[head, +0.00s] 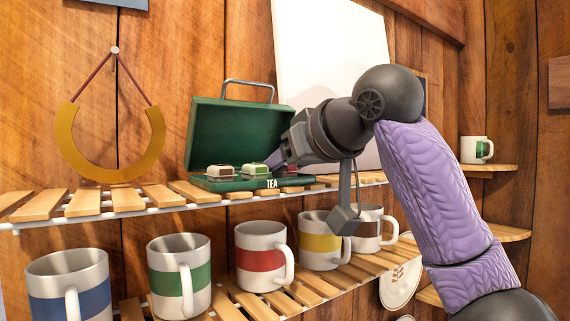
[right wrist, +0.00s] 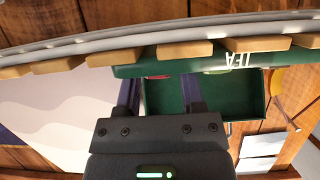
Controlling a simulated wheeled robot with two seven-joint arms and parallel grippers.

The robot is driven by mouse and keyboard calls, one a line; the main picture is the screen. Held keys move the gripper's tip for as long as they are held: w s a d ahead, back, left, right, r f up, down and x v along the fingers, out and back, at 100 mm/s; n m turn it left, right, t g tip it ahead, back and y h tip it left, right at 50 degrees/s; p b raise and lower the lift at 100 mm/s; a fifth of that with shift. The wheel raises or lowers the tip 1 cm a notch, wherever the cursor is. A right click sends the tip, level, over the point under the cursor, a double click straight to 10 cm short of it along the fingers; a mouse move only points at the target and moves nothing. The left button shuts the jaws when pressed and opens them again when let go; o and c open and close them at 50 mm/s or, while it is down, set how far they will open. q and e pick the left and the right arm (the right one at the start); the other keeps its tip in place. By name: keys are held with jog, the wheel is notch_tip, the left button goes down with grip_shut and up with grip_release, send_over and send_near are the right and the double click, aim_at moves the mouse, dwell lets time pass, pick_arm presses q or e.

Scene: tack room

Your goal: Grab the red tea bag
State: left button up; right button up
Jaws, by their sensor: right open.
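The green tea box (head: 232,130) stands open on the upper shelf, its lid raised at the back. A brown tea bag (head: 221,171) and a green tea bag (head: 254,170) sit in its front row. The red tea bag (head: 290,173) is at the right end, mostly hidden behind my right gripper (head: 278,160). In the right wrist view a small part of the red tea bag (right wrist: 158,77) shows between the two open fingers, at the box's front edge. The right gripper is open at the box's right side; contact cannot be told. My left gripper is not in view.
The slatted upper shelf (head: 126,198) carries the box. Striped mugs, including a red-striped mug (head: 262,256), stand on the lower shelf (head: 282,302). A pale picture (head: 325,50) is behind the arm. A golden horseshoe (head: 72,150) hangs left of the box.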

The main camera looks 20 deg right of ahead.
jog(key=shift+w, duration=0.1)
grip_shut()
